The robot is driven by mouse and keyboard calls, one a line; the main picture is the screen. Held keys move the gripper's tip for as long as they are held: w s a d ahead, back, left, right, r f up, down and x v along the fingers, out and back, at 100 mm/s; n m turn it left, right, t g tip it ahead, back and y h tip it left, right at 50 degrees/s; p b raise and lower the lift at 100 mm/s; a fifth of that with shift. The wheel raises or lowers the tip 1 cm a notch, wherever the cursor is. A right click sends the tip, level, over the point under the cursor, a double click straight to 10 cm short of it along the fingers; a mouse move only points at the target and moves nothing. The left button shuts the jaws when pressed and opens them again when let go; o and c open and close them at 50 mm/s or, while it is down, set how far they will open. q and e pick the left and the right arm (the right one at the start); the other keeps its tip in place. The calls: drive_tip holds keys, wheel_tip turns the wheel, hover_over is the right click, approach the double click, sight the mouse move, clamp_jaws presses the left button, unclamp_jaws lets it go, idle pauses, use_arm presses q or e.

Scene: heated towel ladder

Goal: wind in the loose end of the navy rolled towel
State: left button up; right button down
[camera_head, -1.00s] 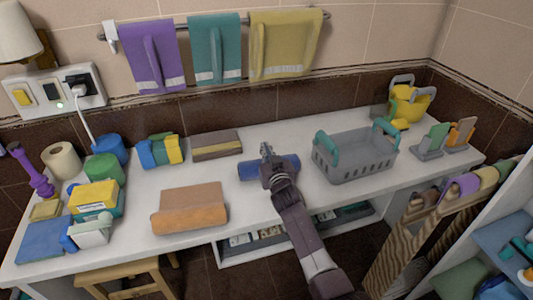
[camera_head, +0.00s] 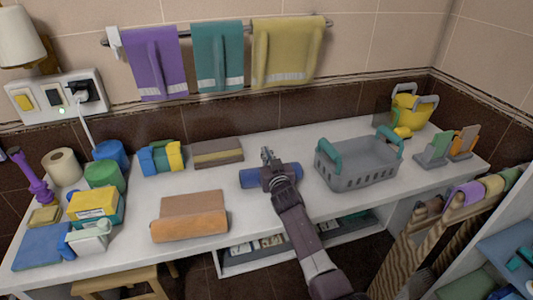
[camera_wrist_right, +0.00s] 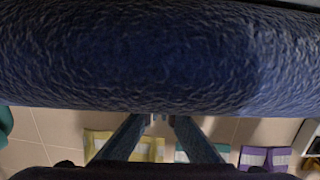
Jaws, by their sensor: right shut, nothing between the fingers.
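The navy rolled towel (camera_head: 252,179) lies on the white counter near its middle, left of the grey basket. It fills the top of the right wrist view (camera_wrist_right: 150,60) as a wide, textured blue roll. My right gripper (camera_head: 267,155) reaches across the roll, with its fingertips at its far side. It is shut and empty; the fingertips also show in the wrist view (camera_wrist_right: 162,118), just below the roll's edge. My wrist hides part of the roll, and I cannot make out its loose end. My left gripper is not in view.
The grey basket (camera_head: 355,178) with teal handles stands to the right. An orange-brown towel (camera_head: 190,216), partly rolled, lies to the left. A brown-grey block (camera_head: 217,153) lies behind. Purple, teal and yellow towels hang from the rail (camera_head: 330,22). Counter between these is bare.

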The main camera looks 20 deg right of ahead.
wheel_tip(320, 180, up, 6)
drive_tip(key=p, duration=0.4)
drive_tip(key=shift+p, duration=0.35)
drive_tip(key=s+a+r+p, duration=0.4)
drive_tip(key=s+r+p, duration=0.1)
drive_tip(key=s+p, duration=0.15)
drive_tip(key=f+b, duration=0.2)
drive_tip(key=s+f+b, duration=0.1)
drive_tip(key=f+b, duration=0.2)
drive_tip(key=shift+s+a+f, duration=0.1)
drive_tip(key=shift+a+f, duration=0.1)
drive_tip(key=shift+f, duration=0.15)
